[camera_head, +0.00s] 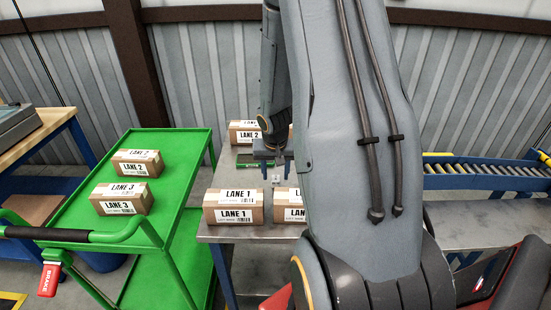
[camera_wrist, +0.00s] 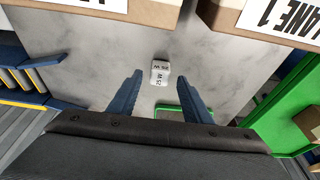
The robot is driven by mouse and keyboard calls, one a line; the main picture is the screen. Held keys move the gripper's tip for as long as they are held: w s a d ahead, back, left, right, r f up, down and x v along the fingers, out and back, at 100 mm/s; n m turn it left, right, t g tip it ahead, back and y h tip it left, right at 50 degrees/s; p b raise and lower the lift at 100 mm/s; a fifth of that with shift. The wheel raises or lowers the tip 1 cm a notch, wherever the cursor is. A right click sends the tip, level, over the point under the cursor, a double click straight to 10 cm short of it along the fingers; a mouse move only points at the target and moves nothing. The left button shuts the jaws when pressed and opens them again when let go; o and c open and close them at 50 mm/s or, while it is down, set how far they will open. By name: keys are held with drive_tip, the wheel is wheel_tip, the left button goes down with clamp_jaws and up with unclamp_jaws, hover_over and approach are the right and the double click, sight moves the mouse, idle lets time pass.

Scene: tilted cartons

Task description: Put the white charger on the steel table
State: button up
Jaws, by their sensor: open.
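The small white charger (camera_head: 276,180) lies on the steel table (camera_head: 231,178), behind the front LANE 1 cartons. In the wrist view the charger (camera_wrist: 160,73) shows dark print and sits on the bare tabletop (camera_wrist: 105,55). My gripper (camera_head: 273,174) is open and points down over the table. In the wrist view its two blue fingers (camera_wrist: 161,80) stand apart, with the charger in line with the gap at their tips. I see no contact, and the exact height of the fingertips above the table is unclear.
LANE 1 cartons (camera_head: 233,207) stand at the table's front edge. A LANE 2 carton (camera_head: 244,133) and a green-edged item (camera_head: 248,160) lie behind. My arm hides much of the table's right side.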

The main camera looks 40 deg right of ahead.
drive_tip(key=v, duration=1)
drive_tip(key=s+a+r+n+y, duration=0.1)
drive_tip(key=s+a+n, duration=0.2)
drive_tip(key=a, duration=0.8)
drive_tip(key=s+a+r+n, duration=0.2)
drive_tip(key=s+a+n, duration=0.2)
drive_tip(key=a, duration=0.7)
drive_tip(key=s, duration=0.2)
drive_tip(key=shift+s+r+g+y, duration=0.2)
drive_tip(key=shift+s+g+y, duration=0.1)
drive_tip(key=shift+s+y, duration=0.1)
drive_tip(key=shift+f, duration=0.1)
wheel_tip(320, 180, down, 3)
drive_tip(key=b, duration=0.2)
drive_tip(key=shift+b, duration=0.3)
